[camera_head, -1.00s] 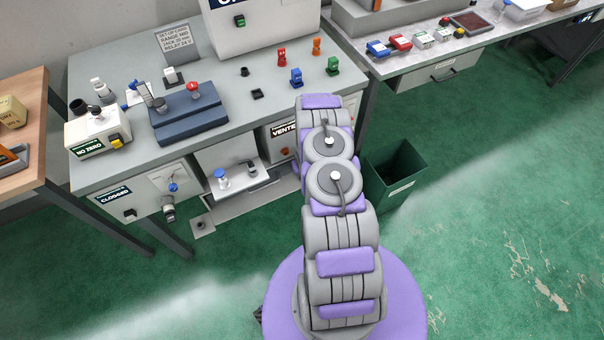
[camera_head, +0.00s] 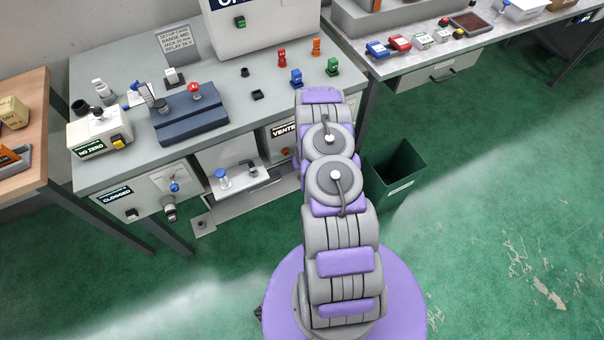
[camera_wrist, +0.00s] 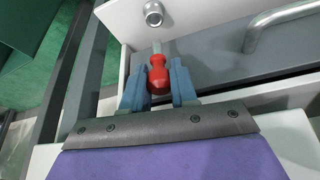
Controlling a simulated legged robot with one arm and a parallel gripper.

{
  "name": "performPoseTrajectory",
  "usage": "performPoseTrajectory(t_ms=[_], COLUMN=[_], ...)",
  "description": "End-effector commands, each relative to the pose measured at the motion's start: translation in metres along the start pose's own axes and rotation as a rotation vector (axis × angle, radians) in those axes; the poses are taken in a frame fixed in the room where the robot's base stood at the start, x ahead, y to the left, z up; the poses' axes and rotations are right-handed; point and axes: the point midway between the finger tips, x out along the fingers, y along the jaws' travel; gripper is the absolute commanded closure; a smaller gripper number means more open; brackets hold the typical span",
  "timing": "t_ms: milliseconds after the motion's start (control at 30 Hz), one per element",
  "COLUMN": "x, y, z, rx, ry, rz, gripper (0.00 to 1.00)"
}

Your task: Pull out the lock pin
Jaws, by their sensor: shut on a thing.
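In the wrist view, the lock pin has a red handle (camera_wrist: 158,78), and my gripper (camera_wrist: 159,90) is shut on it, with one blue-grey finger on each side. A short pale shaft (camera_wrist: 156,47) extends from the handle toward a round metal collar (camera_wrist: 153,13) on the white panel. The shaft's tip is hard to make out, so I cannot tell whether it is in the collar. In the head view, my arm hides the gripper and the pin.
A curved metal handle (camera_wrist: 262,30) sits on the grey drawer front right of the collar. In the head view, the grey workbench (camera_head: 232,120) carries several small devices. A dark green bin (camera_head: 395,180) stands right of my arm, and open green floor lies farther right.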

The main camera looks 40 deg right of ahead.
Motion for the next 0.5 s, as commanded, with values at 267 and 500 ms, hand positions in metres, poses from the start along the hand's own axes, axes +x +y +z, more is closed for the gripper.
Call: performPoseTrajectory(t_ms=[267, 500], x=[-0.006, -0.021], y=[0.0, 0.0], z=[-0.003, -0.01], rx=[0.0, 0.0], ry=[0.001, 0.002], rz=[0.0, 0.0], gripper=[1.0, 1.0])
